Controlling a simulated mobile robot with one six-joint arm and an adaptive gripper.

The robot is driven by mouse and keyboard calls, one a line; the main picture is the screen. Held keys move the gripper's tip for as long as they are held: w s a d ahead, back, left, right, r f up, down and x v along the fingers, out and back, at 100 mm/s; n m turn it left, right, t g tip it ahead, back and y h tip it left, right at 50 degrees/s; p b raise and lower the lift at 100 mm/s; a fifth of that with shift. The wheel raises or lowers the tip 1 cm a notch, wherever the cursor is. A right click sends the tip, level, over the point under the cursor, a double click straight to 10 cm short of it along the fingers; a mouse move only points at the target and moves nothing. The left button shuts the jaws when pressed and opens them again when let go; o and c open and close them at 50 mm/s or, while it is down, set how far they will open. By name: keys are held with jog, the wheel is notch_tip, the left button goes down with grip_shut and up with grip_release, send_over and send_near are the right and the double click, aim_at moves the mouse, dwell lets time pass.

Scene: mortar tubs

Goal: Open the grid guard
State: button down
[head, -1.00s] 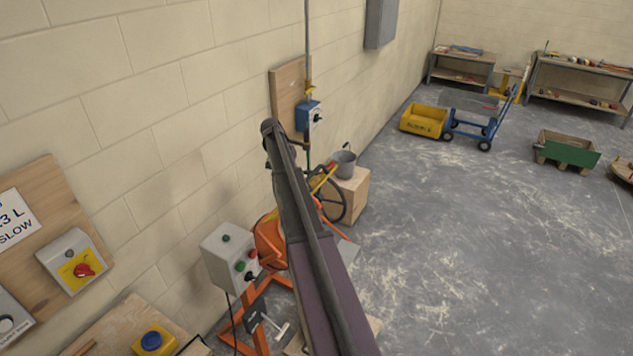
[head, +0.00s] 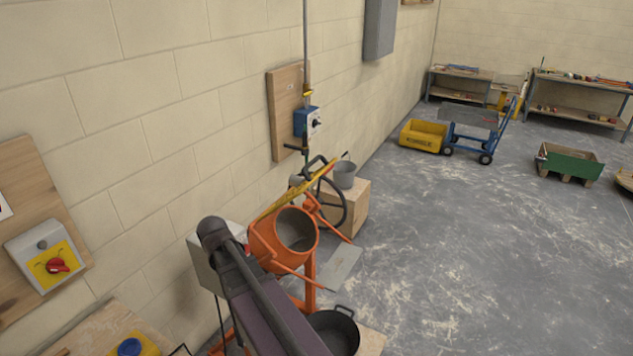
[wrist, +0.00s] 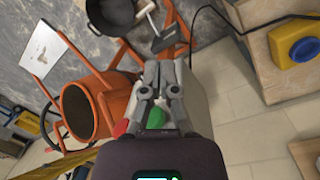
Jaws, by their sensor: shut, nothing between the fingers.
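The orange mixer (head: 264,245) stands by the wall, its round drum mouth open to view. A long yellow bar (head: 290,190) slants above the drum, with a black handle near its upper end. It may be the edge of the grid guard; I cannot make out a grid. The mixer's orange drum (wrist: 78,112) is left of my gripper in the wrist view. My gripper (wrist: 161,82) is shut and empty, in front of the grey control box (wrist: 197,105) with green and red buttons. I cannot tell whether it touches the box. My arm hides the gripper in the head view.
A black tub (head: 335,332) stands on the floor beside the mixer. A grey bucket (head: 344,174) sits on a wooden block (head: 352,205) behind. A blue switch box (head: 307,121) is on the wall.

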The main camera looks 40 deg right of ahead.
jog(key=s+a+f+n+t+y+b, duration=0.1)
jog(key=s+a+f+n+b, duration=0.25)
jog(key=s+a, duration=0.35)
jog(key=w+d+r+m+t+y+b, duration=0.2)
jog(key=w+d+m+t+y, duration=0.2)
jog(key=w+d+m+y, duration=0.45)
jog(key=m+t+h+b, duration=0.1)
jog(key=m+t+b, duration=0.4)
jog(key=t, duration=1.1)
send_near(312, 165)
jog(key=s+d+f+m+p, duration=0.1)
jog(key=s+d+f, duration=0.1)
jog(key=s, duration=0.4)
jog(key=shift+w+a+r, duration=0.1)
jog(key=shift+w+r, duration=0.1)
jog(key=shift+r, duration=0.05)
jog(key=shift+w, duration=0.15)
jog(key=p+x, duration=0.4)
jog(key=x, duration=0.9)
jog(key=shift+w+a, duration=0.15)
jog(key=shift+w, duration=0.2)
jog(key=shift+r, duration=0.1)
